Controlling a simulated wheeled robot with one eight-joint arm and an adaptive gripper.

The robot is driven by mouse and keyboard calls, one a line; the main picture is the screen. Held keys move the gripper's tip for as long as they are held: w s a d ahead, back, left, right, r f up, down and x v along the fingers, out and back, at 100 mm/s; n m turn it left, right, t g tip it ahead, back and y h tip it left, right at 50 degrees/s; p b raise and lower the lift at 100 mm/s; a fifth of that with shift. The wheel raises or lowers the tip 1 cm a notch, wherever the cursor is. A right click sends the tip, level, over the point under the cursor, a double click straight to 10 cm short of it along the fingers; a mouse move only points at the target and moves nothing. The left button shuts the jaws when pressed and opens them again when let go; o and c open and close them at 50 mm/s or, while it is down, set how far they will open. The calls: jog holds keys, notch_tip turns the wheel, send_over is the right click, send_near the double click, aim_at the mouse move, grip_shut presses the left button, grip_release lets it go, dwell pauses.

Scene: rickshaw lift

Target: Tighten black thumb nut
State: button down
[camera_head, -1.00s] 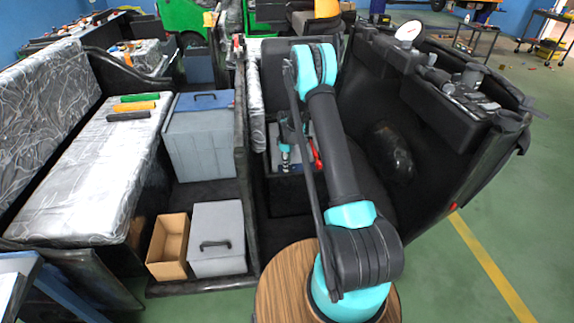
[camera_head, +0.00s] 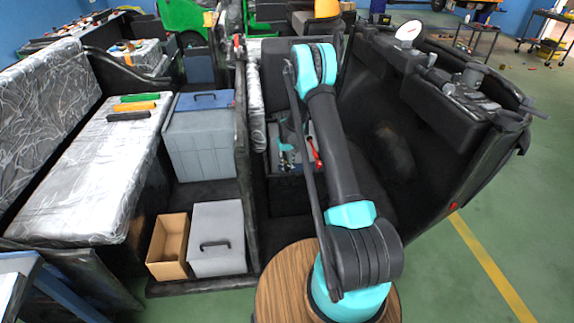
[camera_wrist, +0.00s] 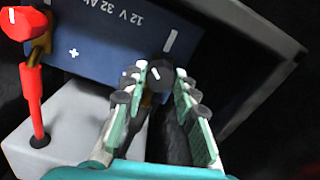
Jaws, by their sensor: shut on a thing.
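The black thumb nut (camera_wrist: 159,75) shows in the wrist view as a dark round knob with a white line on top, beside the "−" mark of the blue battery (camera_wrist: 105,45). My gripper (camera_wrist: 160,80) has its teal fingers on either side of the nut, with the tips close against it. A dark cable or clamp (camera_wrist: 172,125) runs below the nut between the fingers. In the head view my gripper (camera_head: 285,153) is small and partly behind my arm, over the battery area. The nut is too small to make out there.
A red knob (camera_wrist: 25,22) on a brass clamp sits at the "+" side, with a red lead (camera_wrist: 33,108) below it. A grey block (camera_wrist: 75,125) lies in front of the battery. A grey compartment wall (camera_wrist: 265,75) closes the right side.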

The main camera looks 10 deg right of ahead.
aim_at(287, 165)
jog(key=m, duration=0.5)
jog(key=shift+m, duration=2.4)
jog(key=c, duration=1.2)
grip_release()
notch_tip(287, 165, up, 12)
jog(key=shift+r, duration=0.1)
